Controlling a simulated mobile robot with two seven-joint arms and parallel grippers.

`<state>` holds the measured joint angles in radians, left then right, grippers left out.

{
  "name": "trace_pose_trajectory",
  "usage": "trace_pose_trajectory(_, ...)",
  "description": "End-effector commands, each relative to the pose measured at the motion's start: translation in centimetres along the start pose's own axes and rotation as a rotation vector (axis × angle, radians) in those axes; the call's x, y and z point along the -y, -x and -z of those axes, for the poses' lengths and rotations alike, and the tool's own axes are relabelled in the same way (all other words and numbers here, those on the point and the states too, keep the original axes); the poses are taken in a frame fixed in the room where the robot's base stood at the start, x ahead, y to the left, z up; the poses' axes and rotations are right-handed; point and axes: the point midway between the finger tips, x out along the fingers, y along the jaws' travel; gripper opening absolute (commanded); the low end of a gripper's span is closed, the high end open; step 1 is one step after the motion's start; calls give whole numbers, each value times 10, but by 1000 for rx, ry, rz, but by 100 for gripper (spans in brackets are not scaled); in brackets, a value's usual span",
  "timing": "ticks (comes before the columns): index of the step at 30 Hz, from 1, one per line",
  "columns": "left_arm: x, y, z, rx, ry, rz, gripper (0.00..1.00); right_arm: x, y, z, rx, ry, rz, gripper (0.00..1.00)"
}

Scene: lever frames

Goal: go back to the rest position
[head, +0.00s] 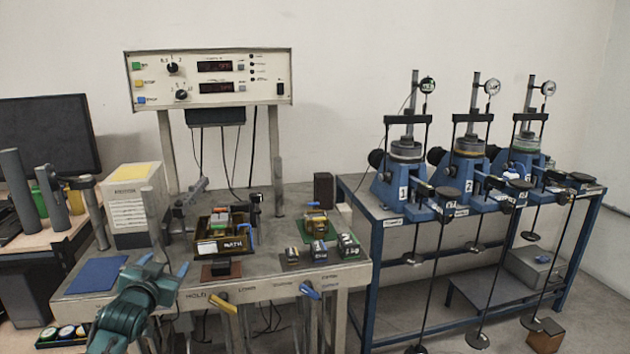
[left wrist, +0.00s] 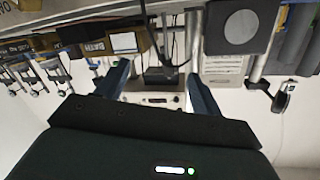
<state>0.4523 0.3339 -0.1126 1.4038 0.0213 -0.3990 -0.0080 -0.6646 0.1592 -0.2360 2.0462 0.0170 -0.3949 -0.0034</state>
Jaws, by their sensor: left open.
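My left gripper (head: 164,264) comes in from the lower left in the head view, above the front left part of the grey workbench (head: 262,268). Its blue fingers stand apart with nothing between them. In the left wrist view, the open fingers of the left gripper (left wrist: 159,72) also show empty, and the scene appears upside down. The gripper looks clear of the bench items, though its exact height is hard to judge. My right gripper is in neither view.
A blue mat (head: 97,275) lies left of the gripper, and a labelled box (head: 134,205) stands behind it. A dark tray (head: 222,245) is to the right. A control panel (head: 210,80) rises at the back. A blue frame with lever machines (head: 405,185) stands at right.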

Motion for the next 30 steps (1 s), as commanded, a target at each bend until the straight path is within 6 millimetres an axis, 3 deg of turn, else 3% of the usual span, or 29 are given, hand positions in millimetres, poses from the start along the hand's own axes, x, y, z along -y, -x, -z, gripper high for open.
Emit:
trace_pose_trajectory(5, -58, 43, -59, 64, 7, -90, 67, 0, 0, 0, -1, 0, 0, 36)
trace_pose_trajectory(8, -95, 78, -95, 110, 19, -152, 67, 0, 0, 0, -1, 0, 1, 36)
trace_pose_trajectory(11, -135, 127, -131, 166, 45, -220, 67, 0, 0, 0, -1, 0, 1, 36)
trace_pose_trajectory(15, -185, 210, -171, 253, 100, -314, 67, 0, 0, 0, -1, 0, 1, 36)
trace_pose_trajectory(18, -211, 267, -187, 311, 146, -365, 67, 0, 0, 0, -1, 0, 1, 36)
trace_pose_trajectory(22, -230, 322, -195, 370, 197, -406, 67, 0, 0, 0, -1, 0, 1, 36)
trace_pose_trajectory(25, -238, 348, -197, 399, 223, -423, 67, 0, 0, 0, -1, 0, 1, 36)
trace_pose_trajectory(30, -241, 362, -197, 415, 237, -432, 67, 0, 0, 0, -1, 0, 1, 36)
